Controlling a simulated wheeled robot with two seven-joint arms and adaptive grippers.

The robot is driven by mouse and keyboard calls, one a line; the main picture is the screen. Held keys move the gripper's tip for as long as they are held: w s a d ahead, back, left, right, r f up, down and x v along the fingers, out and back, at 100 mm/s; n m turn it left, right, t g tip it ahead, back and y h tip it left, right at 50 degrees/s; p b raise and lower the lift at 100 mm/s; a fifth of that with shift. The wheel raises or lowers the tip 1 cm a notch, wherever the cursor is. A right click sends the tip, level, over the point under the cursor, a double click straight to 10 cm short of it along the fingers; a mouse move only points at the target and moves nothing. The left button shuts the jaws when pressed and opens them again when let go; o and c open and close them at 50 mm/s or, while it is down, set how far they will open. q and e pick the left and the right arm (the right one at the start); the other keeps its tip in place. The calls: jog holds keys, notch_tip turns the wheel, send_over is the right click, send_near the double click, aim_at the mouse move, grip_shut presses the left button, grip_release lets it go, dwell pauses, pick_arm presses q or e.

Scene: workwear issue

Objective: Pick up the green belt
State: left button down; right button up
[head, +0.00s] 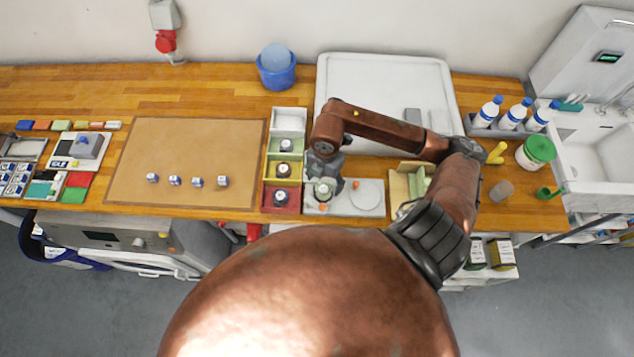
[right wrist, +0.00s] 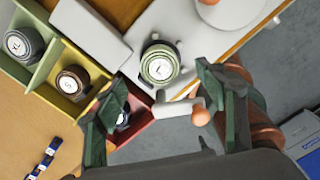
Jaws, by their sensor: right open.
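The green belt (head: 323,192) is a rolled coil with a white label on top. It rests on a pale grey board (head: 344,210) at the bench's front edge. In the right wrist view the green belt (right wrist: 160,65) lies ahead of the fingertips, roughly centred between them. My right gripper (head: 325,178) is open and points down over the belt; its fingers partly cover it in the head view. In the right wrist view the open right gripper (right wrist: 162,82) has nothing held between its fingers. Whether a finger touches the belt is unclear. My left gripper is out of view.
Left of the board stands a divided tray with white, green, yellow (head: 270,173) and red (head: 281,210) compartments, some holding rolled belts. An orange knob (right wrist: 200,117) is close to the belt. A round plate (head: 364,195) sits right of it. The brown mat (head: 190,145) is mostly clear.

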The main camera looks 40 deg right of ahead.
aim_at(324, 189)
jog(key=shift+s+f+p, duration=0.4)
jog(key=shift+s+f, duration=0.25)
jog(key=shift+s, duration=0.3)
jog(key=f, duration=0.1)
jog(key=w+f, duration=0.1)
jog(key=f, duration=0.1)
jog(key=shift+w+p, duration=0.25)
jog(key=shift+p, duration=0.1)
jog(key=shift+w+f, duration=0.55)
jog(key=shift+f, duration=0.25)
jog(key=shift+s+r, duration=0.2)
jog(key=shift+s, duration=0.4)
jog(key=shift+c, duration=0.7)
jog(key=shift+w+f, duration=0.1)
jog(key=shift+w, duration=0.25)
jog(key=c, duration=0.3)
jog(key=shift+c, duration=0.9)
jog(key=shift+s, duration=0.25)
jog(key=c, duration=0.3)
jog(key=shift+c, duration=1)
jog(key=shift+w, duration=0.15)
jog(key=shift+c, duration=1.2)
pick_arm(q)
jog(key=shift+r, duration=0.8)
